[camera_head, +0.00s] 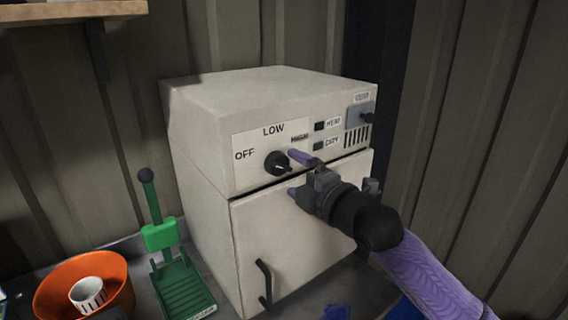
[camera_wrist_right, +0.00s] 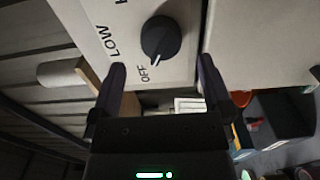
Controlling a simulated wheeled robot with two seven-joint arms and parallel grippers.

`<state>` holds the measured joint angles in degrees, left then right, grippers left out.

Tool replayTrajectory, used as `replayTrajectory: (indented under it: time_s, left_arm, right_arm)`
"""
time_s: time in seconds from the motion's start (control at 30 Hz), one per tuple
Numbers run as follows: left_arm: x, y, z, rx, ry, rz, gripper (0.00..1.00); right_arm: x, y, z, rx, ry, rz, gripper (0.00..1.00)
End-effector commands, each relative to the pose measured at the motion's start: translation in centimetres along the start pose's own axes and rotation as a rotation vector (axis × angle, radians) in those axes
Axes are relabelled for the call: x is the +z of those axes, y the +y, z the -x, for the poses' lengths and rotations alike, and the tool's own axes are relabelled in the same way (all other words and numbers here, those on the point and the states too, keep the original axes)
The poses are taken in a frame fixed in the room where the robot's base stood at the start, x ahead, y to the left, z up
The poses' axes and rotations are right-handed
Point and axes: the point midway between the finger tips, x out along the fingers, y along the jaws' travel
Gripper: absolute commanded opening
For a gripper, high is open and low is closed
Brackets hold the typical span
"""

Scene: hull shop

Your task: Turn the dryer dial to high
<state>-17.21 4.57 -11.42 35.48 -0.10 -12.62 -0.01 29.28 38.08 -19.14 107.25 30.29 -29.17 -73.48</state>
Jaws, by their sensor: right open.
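The dryer (camera_head: 215,140) is a pale box-shaped unit. Its black dial (camera_head: 277,163) sits on a white label plate marked OFF at left, LOW above and HIGH at right. In the right wrist view the dial (camera_wrist_right: 160,38) has a white mark that points toward the OFF label. My right gripper (camera_head: 292,172) is open, just right of the dial in the head view, with purple fingers. In the right wrist view the gripper's fingertips (camera_wrist_right: 160,67) stand apart on either side of the dial, with no clear contact. My left gripper is out of view.
Beside the dial are two small black buttons (camera_head: 319,126) and a grey switch panel (camera_head: 357,117). A door with a black handle (camera_head: 264,283) is below. A green stand (camera_head: 180,285) and an orange bowl (camera_head: 60,290) with a white cup are at the left.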

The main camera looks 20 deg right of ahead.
Motion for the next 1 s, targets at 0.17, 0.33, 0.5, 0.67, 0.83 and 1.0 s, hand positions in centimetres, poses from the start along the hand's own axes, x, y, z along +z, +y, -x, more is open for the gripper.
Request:
replayTrajectory:
  time_s: [0.17,0.33,0.5,0.67,0.83,1.0]
  left_arm:
    - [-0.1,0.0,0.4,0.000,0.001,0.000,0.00]
    - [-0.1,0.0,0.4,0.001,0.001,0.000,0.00]
    - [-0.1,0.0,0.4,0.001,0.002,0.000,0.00]
    - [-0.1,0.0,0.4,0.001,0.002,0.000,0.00]
    - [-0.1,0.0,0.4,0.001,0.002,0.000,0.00]
    - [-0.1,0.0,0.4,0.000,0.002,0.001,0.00]
  right_arm:
    - [0.0,0.0,-3.1,-0.001,-0.001,-0.003,1.00]
    - [-0.1,-0.1,-4.1,-0.002,0.000,-0.001,1.00]
    - [0.0,-0.1,-4.1,-0.003,-0.001,-0.002,1.00]
    - [0.0,-0.1,-4.1,-0.003,-0.001,-0.002,0.79]
    - [0.0,-0.2,-4.1,-0.003,-0.001,-0.002,0.43]
    - [0.0,-0.2,-4.1,-0.004,-0.001,-0.002,0.09]
